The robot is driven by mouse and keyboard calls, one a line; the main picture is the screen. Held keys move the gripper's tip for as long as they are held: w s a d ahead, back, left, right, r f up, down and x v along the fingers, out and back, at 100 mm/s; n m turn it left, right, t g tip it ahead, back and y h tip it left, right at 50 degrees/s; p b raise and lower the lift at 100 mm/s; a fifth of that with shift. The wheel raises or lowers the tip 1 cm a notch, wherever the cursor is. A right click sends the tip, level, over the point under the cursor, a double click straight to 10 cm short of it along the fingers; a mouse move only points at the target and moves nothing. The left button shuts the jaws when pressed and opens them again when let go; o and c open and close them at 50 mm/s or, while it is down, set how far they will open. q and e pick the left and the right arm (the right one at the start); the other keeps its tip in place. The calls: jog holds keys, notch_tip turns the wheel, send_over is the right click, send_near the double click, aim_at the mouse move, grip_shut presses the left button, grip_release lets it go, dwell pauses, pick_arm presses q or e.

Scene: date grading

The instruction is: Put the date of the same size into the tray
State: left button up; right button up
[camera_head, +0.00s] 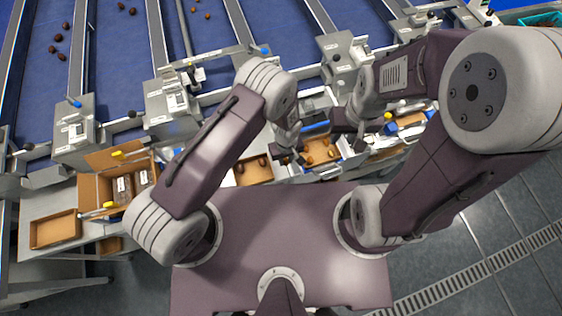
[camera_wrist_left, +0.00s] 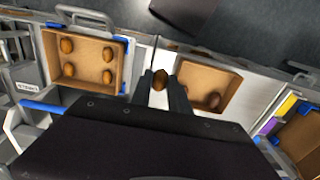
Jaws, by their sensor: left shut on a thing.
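My left gripper (camera_wrist_left: 160,84) is shut on a brown date (camera_wrist_left: 160,77), held between its fingertips over the pale strip between two trays. In the left wrist view, a brown tray with blue edge pieces (camera_wrist_left: 84,87) at left holds several dates in rows. In the head view, my left gripper (camera_head: 289,157) is between the blue-edged tray (camera_head: 334,160) and the plain tray (camera_head: 251,182). My right gripper (camera_head: 352,133) is beside the blue-edged tray; its fingers are unclear.
An open cardboard box (camera_head: 90,190) with white-labelled packs stands at left. An empty brown tray (camera_head: 53,230) lies at the far left. Blue conveyor lanes (camera_head: 120,75) with scattered dates and metal gate units run behind. Another brown tray (camera_head: 409,119) is at right.

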pick_arm(q)
jog(key=w+d+f+b, duration=0.1)
jog(key=w+d+b, duration=0.3)
jog(key=d+b, duration=0.4)
jog(key=w+d+f+b, duration=0.1)
jog(key=w+d+b, duration=0.3)
jog(key=d+b, duration=0.5)
jog(key=b, duration=0.3)
jog(key=shift+w+b, duration=0.3)
jog(key=shift+w, duration=0.05)
jog(key=shift+d+r, duration=0.1)
jog(key=shift+d, duration=0.05)
jog(key=shift+f+b, duration=0.55)
jog(key=shift+f, duration=0.4)
jog(key=shift+f+b, duration=0.6)
jog(key=shift+f, duration=0.15)
jog(key=shift+f+b, duration=1.6)
jog(key=shift+f, duration=0.15)
